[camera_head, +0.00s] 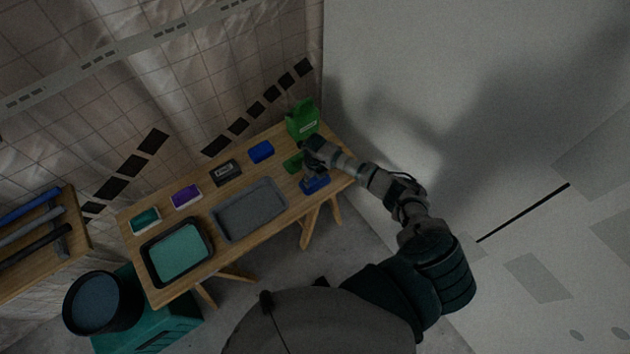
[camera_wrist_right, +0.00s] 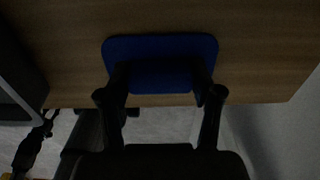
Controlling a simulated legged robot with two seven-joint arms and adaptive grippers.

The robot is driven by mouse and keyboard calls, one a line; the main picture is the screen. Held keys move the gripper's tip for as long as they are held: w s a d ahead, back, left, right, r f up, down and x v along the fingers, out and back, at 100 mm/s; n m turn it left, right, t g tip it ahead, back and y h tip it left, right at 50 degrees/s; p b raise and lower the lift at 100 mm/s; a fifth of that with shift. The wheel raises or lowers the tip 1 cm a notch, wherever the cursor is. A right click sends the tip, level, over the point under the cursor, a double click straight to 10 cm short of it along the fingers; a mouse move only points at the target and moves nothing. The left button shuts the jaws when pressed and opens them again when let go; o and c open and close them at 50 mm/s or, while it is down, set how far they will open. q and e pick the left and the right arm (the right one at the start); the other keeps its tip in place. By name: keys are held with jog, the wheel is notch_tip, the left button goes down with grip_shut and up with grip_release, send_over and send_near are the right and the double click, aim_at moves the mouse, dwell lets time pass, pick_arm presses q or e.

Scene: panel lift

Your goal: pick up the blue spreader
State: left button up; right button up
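The blue spreader (camera_head: 316,186) lies at the near right end of the wooden table, partly covered by my right gripper (camera_head: 313,168). In the right wrist view the blue spreader (camera_wrist_right: 160,50) is a wide, rounded blue shape on the wood near the table's edge. My right gripper (camera_wrist_right: 160,80) has its two fingers spread, with their tips overlapping the left and right parts of the blue shape. Whether the fingers touch it is too dark to tell.
The table (camera_head: 220,187) also holds a green jug (camera_head: 302,120), a green item (camera_head: 292,163), a blue block (camera_head: 260,152), a grey tray (camera_head: 248,209) and a teal tray (camera_head: 177,252). A pale wall panel (camera_head: 470,80) stands close on the right.

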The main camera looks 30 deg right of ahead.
aim_at(315, 178)
jog(key=shift+a, duration=0.1)
jog(key=shift+c, duration=1.3)
jog(key=shift+r, duration=0.1)
jog(key=shift+d+r, duration=0.25)
jog(key=shift+r, duration=0.35)
notch_tip(315, 178, up, 2)
jog(key=shift+s+r, duration=0.1)
jog(key=shift+r, duration=0.05)
jog(key=s+a+r, duration=0.1)
jog(key=s+a, duration=0.8)
jog(key=s, duration=0.4)
jog(key=shift+a+r, duration=0.15)
jog(key=shift+a, duration=0.1)
